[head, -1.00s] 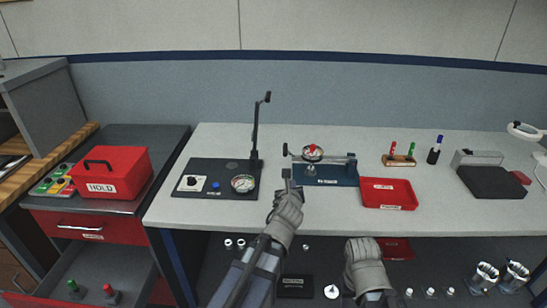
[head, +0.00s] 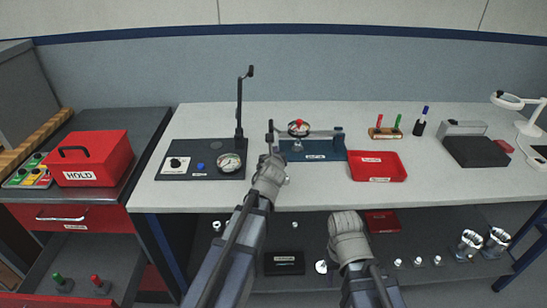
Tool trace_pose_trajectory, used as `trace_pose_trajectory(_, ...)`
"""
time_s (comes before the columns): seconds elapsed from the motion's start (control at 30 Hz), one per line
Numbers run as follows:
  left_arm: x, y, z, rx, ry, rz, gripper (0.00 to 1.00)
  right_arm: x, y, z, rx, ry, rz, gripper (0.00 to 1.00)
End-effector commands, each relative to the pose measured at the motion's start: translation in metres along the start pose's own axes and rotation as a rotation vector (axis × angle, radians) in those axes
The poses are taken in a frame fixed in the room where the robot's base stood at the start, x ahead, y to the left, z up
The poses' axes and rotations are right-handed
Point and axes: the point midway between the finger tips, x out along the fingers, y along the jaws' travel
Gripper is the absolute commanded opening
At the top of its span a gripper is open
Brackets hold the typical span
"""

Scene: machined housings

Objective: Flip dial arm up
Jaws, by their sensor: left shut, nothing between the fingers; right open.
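The dial arm (head: 320,134) is a grey bar lying about level over a blue base (head: 325,156), with a round, red-centred dial (head: 299,129) on it. A post (head: 338,141) stands at its right end, and a dark knobbed upright (head: 269,127) is at its left. My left gripper (head: 270,154) is shut and empty, just in front of the base's left end. It covers that corner, and whether it touches the fixture cannot be told. My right gripper (head: 346,215) is open, low in front of the bench edge; its fingers are mostly hidden.
A black panel (head: 205,150) with a gauge (head: 229,162) and a tall upright lever (head: 240,105) stands left of the fixture. A red tray (head: 377,165) is close on its right. A pen holder (head: 385,133) is behind the tray. The bench front (head: 300,190) is clear.

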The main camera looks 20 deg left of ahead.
Motion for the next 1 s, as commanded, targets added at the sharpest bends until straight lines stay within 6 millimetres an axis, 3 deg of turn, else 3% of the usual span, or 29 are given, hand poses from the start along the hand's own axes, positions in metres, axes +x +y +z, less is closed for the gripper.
trace_pose_trajectory(0.03, 0.017, -0.001, -0.002, -0.002, 0.0, 0.0, 0.0, 0.007, -0.001, 0.0, 0.0, 0.0, 0.0, 0.5)
trace_pose_trajectory(0.17, 0.043, -0.001, -0.002, -0.001, 0.0, 0.0, 0.0, 0.015, -0.002, -0.001, 0.0, 0.0, 0.0, 0.5)
trace_pose_trajectory(0.23, 0.031, -0.001, 0.016, -0.001, 0.0, 0.0, 0.0, -0.005, 0.001, 0.0, 0.0, 0.0, 0.0, 0.5)
trace_pose_trajectory(0.43, 0.024, -0.001, 0.032, -0.001, 0.0, 0.0, 0.0, -0.022, 0.002, 0.001, 0.0, 0.0, 0.0, 0.5)
trace_pose_trajectory(1.0, 0.022, 0.0, 0.038, -0.001, 0.0, 0.0, 0.0, -0.028, 0.003, 0.002, 0.0, 0.0, 0.0, 0.5)
